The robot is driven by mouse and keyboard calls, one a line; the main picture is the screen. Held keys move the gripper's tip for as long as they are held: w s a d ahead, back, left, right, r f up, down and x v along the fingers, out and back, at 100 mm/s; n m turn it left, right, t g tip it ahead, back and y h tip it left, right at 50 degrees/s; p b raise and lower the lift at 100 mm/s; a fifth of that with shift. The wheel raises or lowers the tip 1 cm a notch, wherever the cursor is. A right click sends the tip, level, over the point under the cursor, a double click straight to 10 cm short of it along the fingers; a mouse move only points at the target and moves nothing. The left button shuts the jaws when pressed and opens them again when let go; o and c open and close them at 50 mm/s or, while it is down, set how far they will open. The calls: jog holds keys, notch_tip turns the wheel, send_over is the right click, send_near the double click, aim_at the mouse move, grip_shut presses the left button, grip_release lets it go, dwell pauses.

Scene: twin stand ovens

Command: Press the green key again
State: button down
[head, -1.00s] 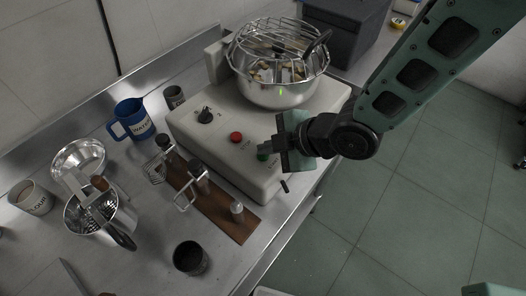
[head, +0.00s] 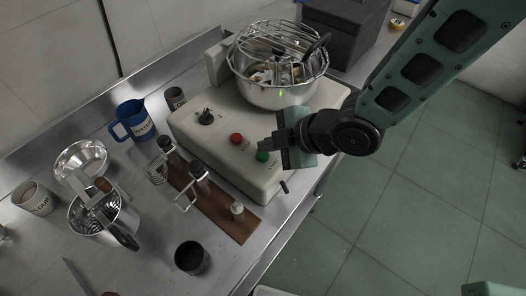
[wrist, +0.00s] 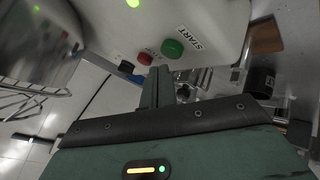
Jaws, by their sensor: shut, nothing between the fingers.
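The green key (head: 262,156) is on the sloped front of the pale mixer base (head: 205,150), near its right end. It also shows in the wrist view (wrist: 172,48), beside the word START. The red key (head: 236,138) is to its left, and shows in the wrist view too (wrist: 146,57). My gripper (head: 264,144) is shut and empty, with its tips just above the green key and apart from it. In the wrist view the closed fingers (wrist: 157,88) point toward the panel, just below the keys.
A steel bowl (head: 272,93) with a wire guard sits on the mixer, with pale pieces inside. A black dial (head: 205,117) is left of the keys. A wooden tool rack (head: 222,213), a blue mug (head: 133,119) and a dark cup (head: 191,257) stand on the steel counter.

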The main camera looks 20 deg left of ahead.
aim_at(268, 156)
jog(key=shift+r, duration=0.1)
jog(key=shift+r+p, duration=1.75)
jog(key=shift+r, duration=0.65)
jog(key=d+r+m+t+h, duration=0.1)
jog(key=d+r+m+h, duration=0.5)
jog(key=d, duration=0.5)
jog(key=s+d+r+m+g+h, duration=0.2)
jog(key=s+d+r+m, duration=0.3)
jog(key=s+d+m, duration=0.6)
jog(key=shift+s+d+r+g, duration=0.15)
jog(key=shift+d+r+g, duration=0.25)
jog(key=shift+d, duration=0.25)
